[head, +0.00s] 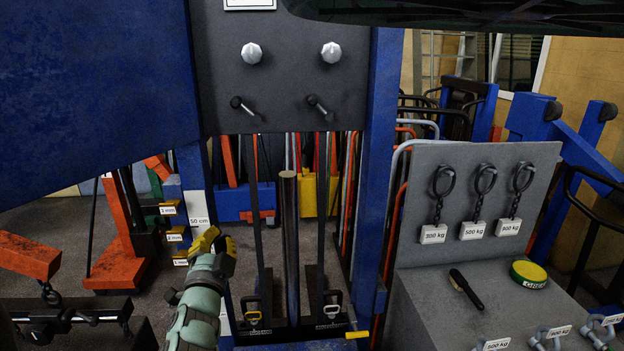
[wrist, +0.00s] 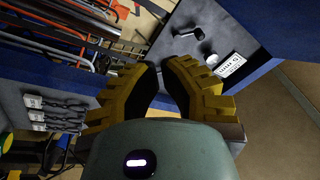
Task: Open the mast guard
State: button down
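A large blue panel (head: 95,90) fills the upper left of the head view. It may be the mast guard, but I cannot tell for sure. It meets a dark grey panel (head: 290,75) with two silver knobs and two black levers, set between blue mast uprights (head: 378,170). My gripper (head: 215,238) is low and left of centre in the head view, below the blue panel and apart from it. In the wrist view its yellow fingers (wrist: 162,70) stand apart with nothing between them. The dark panel with its knobs (wrist: 210,58) and a white label shows beyond them.
A grey stand (head: 475,160) with hanging tags, a brush (head: 466,290) and a round yellow-green tin (head: 528,273) is at the right. An orange jack (head: 115,240) and labelled blocks (head: 167,208) stand at the left.

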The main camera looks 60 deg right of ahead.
jog(key=s+d+r+m+t+y+p, duration=0.2)
jog(key=s+d+m+y+p, duration=0.1)
jog(key=s+d+y, duration=0.45)
jog(key=s+a+r+n+t+y+p, duration=0.35)
jog(key=s+a+r+n+y, duration=0.25)
jog(key=s+a+r+y, duration=0.6)
jog(key=w+a+h+p, duration=0.1)
jog(key=w+a+p, duration=0.1)
jog(key=w+p, duration=0.2)
jog(key=w+a+r+p, duration=0.1)
jog(key=w+a+p, duration=0.1)
jog(key=w+p, duration=0.3)
jog(key=shift+w+a+h, duration=0.25)
jog(key=shift+a+h, duration=0.1)
jog(key=shift+r+n, duration=0.1)
jog(key=shift+n, duration=0.2)
